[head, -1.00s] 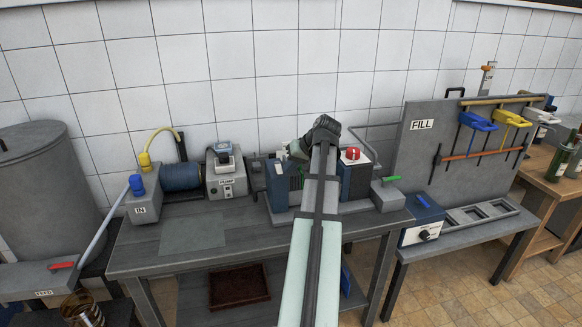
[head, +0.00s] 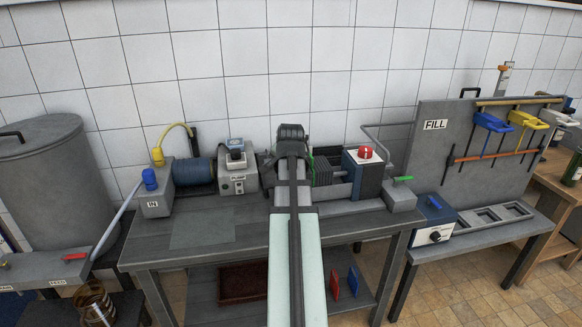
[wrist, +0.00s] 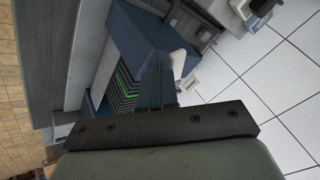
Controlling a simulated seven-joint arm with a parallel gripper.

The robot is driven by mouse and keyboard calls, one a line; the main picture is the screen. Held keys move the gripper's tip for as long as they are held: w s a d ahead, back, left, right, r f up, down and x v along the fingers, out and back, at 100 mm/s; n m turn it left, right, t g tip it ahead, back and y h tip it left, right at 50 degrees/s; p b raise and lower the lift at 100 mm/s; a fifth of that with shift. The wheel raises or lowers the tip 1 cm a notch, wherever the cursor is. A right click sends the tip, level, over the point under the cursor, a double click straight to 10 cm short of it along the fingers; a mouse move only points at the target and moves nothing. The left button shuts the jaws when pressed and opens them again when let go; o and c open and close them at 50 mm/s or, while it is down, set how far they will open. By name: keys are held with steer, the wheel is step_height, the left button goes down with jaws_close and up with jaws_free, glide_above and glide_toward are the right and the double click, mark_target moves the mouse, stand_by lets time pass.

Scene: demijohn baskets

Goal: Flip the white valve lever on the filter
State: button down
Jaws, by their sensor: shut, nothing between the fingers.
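The filter (head: 330,170) stands on the grey bench, with a stack of dark plates between blue end blocks; my arm hides its left part in the head view. In the wrist view its green-edged plates (wrist: 122,86) and a blue end block (wrist: 138,32) show. A small white piece, which looks like the valve lever (wrist: 179,62), sits at that block's side. My gripper (wrist: 156,60) is shut and empty, its fingers over the blue block just left of the white piece. I cannot tell whether they touch it. The head view hides my fingers behind my arm.
The pump (head: 238,172) stands left of the filter. A red knob (head: 365,153) tops the filter's right end. A green-handled grey box (head: 400,194) stands farther right. The tiled wall (head: 290,70) rises behind. The bench's left front (head: 190,232) is clear.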

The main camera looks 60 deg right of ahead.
steer(key=m, duration=0.1)
steer(key=w+m+g+h, duration=0.1)
steer(key=w+m+g, duration=0.1)
steer(key=m, duration=0.1)
steer(key=shift+w+a, duration=0.25)
steer(key=shift+d, duration=0.15)
steer(key=shift+s+d, duration=0.15)
steer(key=shift+d, duration=0.5)
steer(key=shift+s, duration=0.1)
steer(key=s+a+r, duration=0.4)
steer(key=a+r, duration=0.4)
steer(key=shift+s+a, duration=0.15)
steer(key=shift+s, duration=0.15)
stand_by(0.8)
